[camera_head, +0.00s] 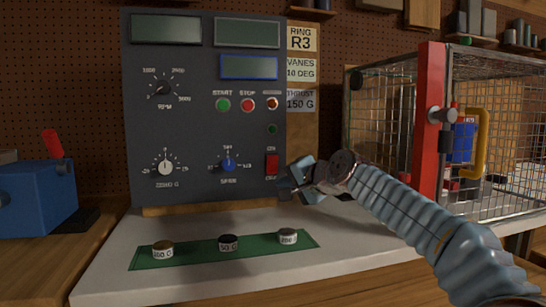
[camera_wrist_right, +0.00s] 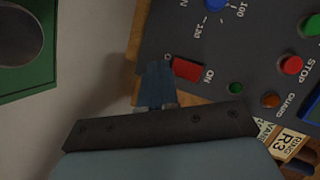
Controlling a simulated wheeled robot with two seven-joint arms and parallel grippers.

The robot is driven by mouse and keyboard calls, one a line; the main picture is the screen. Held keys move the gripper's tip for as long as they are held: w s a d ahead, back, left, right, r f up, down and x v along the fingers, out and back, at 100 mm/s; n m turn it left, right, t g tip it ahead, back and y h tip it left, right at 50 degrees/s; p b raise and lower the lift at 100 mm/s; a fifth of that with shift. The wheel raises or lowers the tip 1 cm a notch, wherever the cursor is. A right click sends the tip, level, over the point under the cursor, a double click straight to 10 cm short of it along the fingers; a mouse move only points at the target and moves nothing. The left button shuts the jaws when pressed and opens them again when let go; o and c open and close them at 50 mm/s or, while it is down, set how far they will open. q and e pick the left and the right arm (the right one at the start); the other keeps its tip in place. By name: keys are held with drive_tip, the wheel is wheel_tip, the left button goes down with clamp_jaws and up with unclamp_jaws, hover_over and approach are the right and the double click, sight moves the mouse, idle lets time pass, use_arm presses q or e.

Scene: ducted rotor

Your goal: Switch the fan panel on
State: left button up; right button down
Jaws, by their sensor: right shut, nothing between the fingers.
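The fan panel (camera_head: 200,120) is a dark grey upright box with dials, displays and buttons. Its red ON rocker switch (camera_head: 272,166) sits at the panel's lower right. The switch also shows in the right wrist view (camera_wrist_right: 187,69), beside the word ON. My right gripper (camera_head: 290,184) is shut and empty, just below and right of the switch in the head view. In the right wrist view its fingertips (camera_wrist_right: 160,75) lie close beside the switch; I cannot tell whether they touch it. The displays look blank. My left gripper is not in view.
A wire cage (camera_head: 390,120) with a red post (camera_head: 428,125) and yellow handle (camera_head: 481,140) stands at right. Three small weights lie on a green mat (camera_head: 190,256) before the panel. A blue box (camera_head: 38,197) with a red lever stands at left.

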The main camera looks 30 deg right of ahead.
sight(269, 165)
drive_tip(key=w+r+p, duration=0.1)
drive_tip(key=w, duration=0.1)
drive_tip(key=w+d+r+p, duration=0.1)
drive_tip(key=w+p, duration=0.1)
drive_tip(key=w+r+p, duration=0.1)
drive_tip(key=w, duration=0.1)
drive_tip(key=shift+d+p, duration=0.25)
drive_tip(key=shift+p, duration=0.1)
idle(1.7)
drive_tip(key=shift+w+r, duration=0.15)
drive_tip(key=shift+w, duration=0.15)
drive_tip(key=shift+w+d+r, duration=0.15)
drive_tip(key=shift+w+r, duration=0.05)
drive_tip(key=shift+w, duration=0.2)
idle(0.7)
drive_tip(key=shift+f, duration=0.1)
drive_tip(key=shift+s+a+f+b, duration=0.2)
drive_tip(key=shift+s+f+b, duration=0.1)
drive_tip(key=shift+s+b, duration=0.4)
drive_tip(key=shift+s, duration=0.1)
